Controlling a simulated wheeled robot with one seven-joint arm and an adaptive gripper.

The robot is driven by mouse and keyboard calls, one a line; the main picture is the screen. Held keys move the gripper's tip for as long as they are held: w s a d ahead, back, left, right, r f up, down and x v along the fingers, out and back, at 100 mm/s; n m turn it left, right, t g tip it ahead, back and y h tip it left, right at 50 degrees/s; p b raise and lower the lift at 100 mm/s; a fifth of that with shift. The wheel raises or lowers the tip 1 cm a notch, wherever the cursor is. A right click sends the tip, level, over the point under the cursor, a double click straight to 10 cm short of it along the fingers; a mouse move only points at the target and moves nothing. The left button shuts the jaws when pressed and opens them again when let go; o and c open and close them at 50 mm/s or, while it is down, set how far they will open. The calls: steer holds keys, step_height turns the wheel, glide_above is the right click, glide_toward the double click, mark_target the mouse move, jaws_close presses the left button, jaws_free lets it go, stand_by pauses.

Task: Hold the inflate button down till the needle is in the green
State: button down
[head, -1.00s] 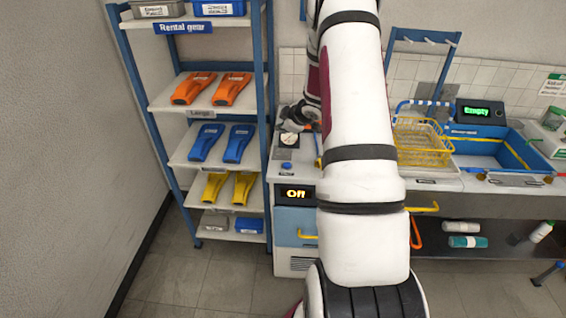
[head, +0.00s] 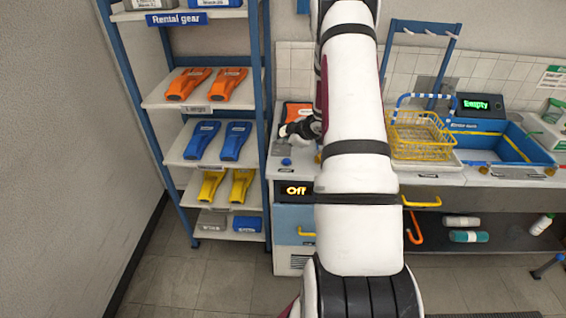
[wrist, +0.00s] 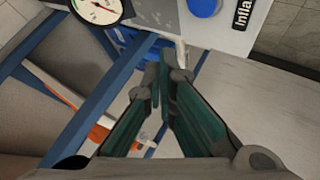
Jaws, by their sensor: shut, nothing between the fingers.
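The blue inflate button (head: 286,161) sits on the light top of the bench unit. It also shows at the top edge of the wrist view (wrist: 203,7), beside a black label (wrist: 243,12) reading "Infla…". The round white gauge (wrist: 97,9) is left of the button in the wrist view, cut by the frame edge. I cannot tell clearly where its needle points. In the head view my gripper (head: 285,131) is behind the button.
A display (head: 296,190) on the unit's front reads "Off". A shelf rack (head: 205,151) with orange, blue and yellow gear stands close on the left. A yellow wire basket (head: 420,135) and blue sink tray (head: 500,143) are on the right. My arm covers the middle.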

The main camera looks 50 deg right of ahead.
mark_target(285, 162)
steer(key=shift+f+b, duration=1.1)
steer(key=shift+f, duration=1.5)
steer(key=shift+f, duration=0.15)
steer(key=shift+f, duration=0.25)
steer(key=shift+f, duration=0.55)
stand_by(1.0)
steer(key=shift+r, duration=0.15)
stand_by(1.3)
steer(key=shift+r+p, duration=0.6)
steer(key=shift+r, duration=0.25)
steer(key=shift+r, duration=0.1)
